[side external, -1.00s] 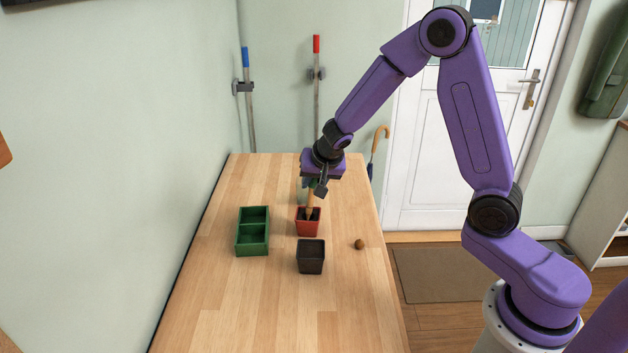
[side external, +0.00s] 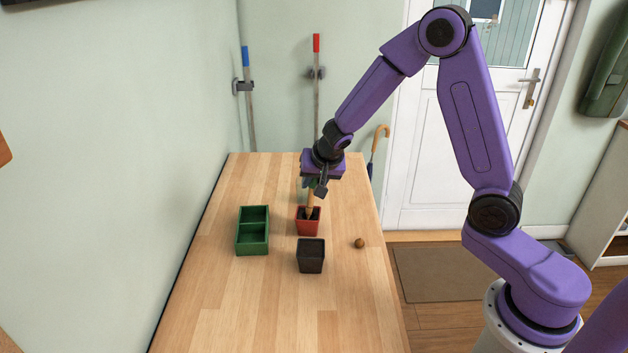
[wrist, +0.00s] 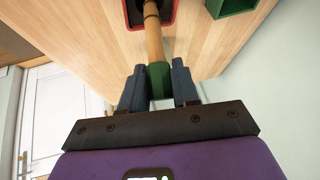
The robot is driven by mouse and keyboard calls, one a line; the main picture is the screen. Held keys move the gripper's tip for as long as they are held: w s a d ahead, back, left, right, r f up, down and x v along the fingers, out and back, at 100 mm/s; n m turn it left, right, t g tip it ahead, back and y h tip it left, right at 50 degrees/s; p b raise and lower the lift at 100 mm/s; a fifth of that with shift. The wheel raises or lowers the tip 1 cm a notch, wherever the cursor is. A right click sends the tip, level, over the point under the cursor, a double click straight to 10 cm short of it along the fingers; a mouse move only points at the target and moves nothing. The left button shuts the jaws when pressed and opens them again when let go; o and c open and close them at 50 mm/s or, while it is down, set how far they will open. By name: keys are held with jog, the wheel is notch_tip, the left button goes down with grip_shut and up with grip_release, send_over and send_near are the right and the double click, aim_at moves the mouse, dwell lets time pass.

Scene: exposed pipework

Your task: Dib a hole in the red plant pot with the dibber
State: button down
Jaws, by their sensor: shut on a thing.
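The red plant pot (side external: 308,226) stands on the wooden table with dark soil inside. My gripper (side external: 316,186) is above the pot and shut on the dibber (side external: 310,204). The dibber has a wooden shaft and a green grip. In the wrist view my gripper (wrist: 158,88) holds the green part of the dibber (wrist: 154,45) between its two fingers. The dibber points down, with its lower end inside the red pot's opening, which also shows at the top of the wrist view (wrist: 172,22). How deep the tip sits in the soil is hidden.
A black pot (side external: 311,257) stands just in front of the red pot. A green two-compartment tray (side external: 252,231) is to the left. A small brown round thing (side external: 359,243) lies to the right. The front of the wooden table (side external: 270,315) is clear.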

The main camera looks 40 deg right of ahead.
dwell(0.3)
jog(key=shift+r, duration=3.55)
